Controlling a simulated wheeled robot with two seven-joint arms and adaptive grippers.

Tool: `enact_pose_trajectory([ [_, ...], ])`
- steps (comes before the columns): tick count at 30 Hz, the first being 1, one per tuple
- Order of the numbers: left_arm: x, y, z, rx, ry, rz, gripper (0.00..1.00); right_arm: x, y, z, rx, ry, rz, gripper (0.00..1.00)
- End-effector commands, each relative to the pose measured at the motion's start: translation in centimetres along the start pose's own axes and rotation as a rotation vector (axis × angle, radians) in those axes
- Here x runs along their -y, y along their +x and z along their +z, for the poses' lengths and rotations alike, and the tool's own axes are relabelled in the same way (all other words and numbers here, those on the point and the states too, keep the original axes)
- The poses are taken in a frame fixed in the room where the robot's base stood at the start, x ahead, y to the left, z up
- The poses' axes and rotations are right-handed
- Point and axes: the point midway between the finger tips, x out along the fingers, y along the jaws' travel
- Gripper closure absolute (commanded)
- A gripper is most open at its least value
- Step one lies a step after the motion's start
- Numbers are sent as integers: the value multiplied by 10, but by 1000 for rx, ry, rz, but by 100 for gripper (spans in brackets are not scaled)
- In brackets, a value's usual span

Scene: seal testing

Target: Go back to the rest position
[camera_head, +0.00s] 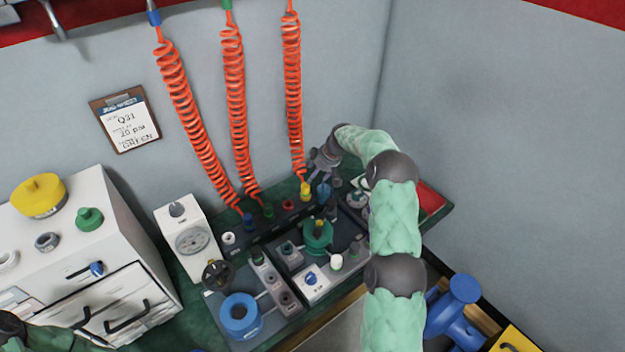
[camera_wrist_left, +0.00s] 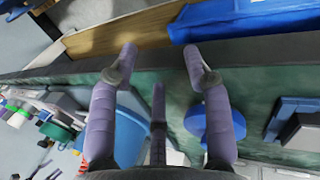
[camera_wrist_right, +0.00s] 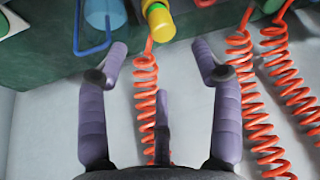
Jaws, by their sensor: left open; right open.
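My right gripper (camera_head: 318,168) is beside the back wall, just above the yellow hose connector (camera_head: 305,191) at the rear of the test bench. In the right wrist view my right gripper (camera_wrist_right: 160,55) is open and empty. The yellow connector (camera_wrist_right: 159,20) is just past its fingertips, with its orange coiled hose (camera_wrist_right: 146,95) running behind the gap. My left gripper (camera_wrist_left: 160,58) is open and empty in the left wrist view, over the green worktop. In the head view only a dark part of my left arm shows at the bottom left edge.
Orange coiled hoses (camera_head: 235,100) hang down the wall to the bench. A white cabinet (camera_head: 95,255) stands at left, next to a white gauge box (camera_head: 190,238). A blue ring (camera_head: 240,316) and a green fitting (camera_head: 317,235) sit on the bench. Blue parts (camera_head: 455,308) lie at lower right.

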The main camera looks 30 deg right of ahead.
Motion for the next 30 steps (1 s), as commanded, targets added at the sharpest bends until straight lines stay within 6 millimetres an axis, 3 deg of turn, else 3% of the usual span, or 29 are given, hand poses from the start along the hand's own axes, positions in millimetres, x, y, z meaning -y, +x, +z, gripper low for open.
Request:
enact_pose_trajectory([
  [6,0,0,0,0,0,0,51,1,-13,0,2,0,-3,34],
  [23,0,0,0,0,0,0,51,1,-14,0,1,0,-3,34],
  [30,-7,-19,1,0,0,0,51,2,-32,-8,1,0,-3,34],
])
